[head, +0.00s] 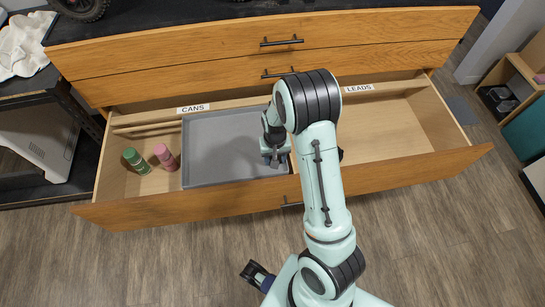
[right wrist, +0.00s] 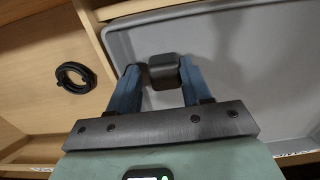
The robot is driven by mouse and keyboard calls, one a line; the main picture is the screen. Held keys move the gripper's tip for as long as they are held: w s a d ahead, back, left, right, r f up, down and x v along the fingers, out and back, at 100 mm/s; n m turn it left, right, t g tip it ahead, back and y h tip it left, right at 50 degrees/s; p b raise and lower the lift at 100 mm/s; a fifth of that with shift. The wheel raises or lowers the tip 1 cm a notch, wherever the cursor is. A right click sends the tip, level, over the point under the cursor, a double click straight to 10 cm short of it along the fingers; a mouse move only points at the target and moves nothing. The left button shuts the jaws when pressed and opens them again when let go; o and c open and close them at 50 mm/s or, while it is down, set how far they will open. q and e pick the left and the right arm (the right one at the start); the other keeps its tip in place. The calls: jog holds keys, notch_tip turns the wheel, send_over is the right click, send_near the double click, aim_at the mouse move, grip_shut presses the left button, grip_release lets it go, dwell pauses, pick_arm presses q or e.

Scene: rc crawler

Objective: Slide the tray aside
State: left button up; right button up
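The grey tray (head: 215,150) lies in the open drawer, left of centre. It also shows in the right wrist view (right wrist: 240,75). My right arm reaches over the drawer front, and its gripper (head: 272,158) is at the tray's right side.
A green can (head: 136,160) and a pink can (head: 165,157) stand left of the tray. A black coiled ring (right wrist: 75,77) lies on the wooden drawer floor beside the tray. The compartment (head: 385,130) under the LEADS label (head: 358,88) has bare floor at right.

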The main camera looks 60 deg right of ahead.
jog(key=shift+s+a+r, duration=0.1)
jog(key=shift+r, duration=0.15)
notch_tip(320, 180, up, 13)
jog(key=p, duration=0.3)
jog(key=shift+f, duration=0.15)
dwell(0.6)
